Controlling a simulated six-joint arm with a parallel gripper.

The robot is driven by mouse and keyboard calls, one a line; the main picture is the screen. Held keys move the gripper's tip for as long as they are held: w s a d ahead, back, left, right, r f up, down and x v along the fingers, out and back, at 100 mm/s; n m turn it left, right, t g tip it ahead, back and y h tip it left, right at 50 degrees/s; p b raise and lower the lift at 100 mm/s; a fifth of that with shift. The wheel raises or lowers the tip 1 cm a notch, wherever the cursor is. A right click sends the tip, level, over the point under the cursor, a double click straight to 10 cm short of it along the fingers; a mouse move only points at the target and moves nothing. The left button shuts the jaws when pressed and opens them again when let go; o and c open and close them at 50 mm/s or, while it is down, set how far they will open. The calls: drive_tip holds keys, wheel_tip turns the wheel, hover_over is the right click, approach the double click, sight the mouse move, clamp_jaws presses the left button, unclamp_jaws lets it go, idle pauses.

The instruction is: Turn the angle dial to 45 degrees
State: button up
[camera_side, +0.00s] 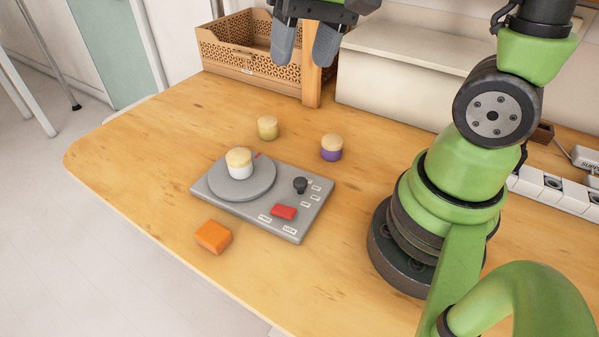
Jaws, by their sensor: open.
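A grey control panel (262,219) lies flat on the wooden table, left of my arm's base. On it is a round grey turntable disc (258,187), with a red mark at its far edge. A white cup-like piece with a tan top (239,164) stands on the disc. A small black knob (300,185) sits right of the disc, beside small white labels too small to read. A red block-shaped switch (283,212) is near the panel's front. My gripper (304,48) is open and empty, high above the table at the top of the view, apart from the panel.
An orange block (213,237) lies left of the panel's front. A green piece (267,127) and a purple piece (332,147), both tan-topped, stand behind it. A brown perforated crate (240,62) and a pale box (405,70) line the back. White blocks (560,190) stand right.

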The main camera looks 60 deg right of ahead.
drive_tip(key=w+d+f+m+g, duration=0.1)
drive_tip(key=w+d+f+g, duration=0.15)
drive_tip(key=f, duration=0.55)
drive_tip(key=m+g+y, duration=0.1)
drive_tip(key=g, duration=0.2)
approach(300, 180)
drive_tip(key=x, duration=0.9)
drive_tip(key=c, duration=0.9)
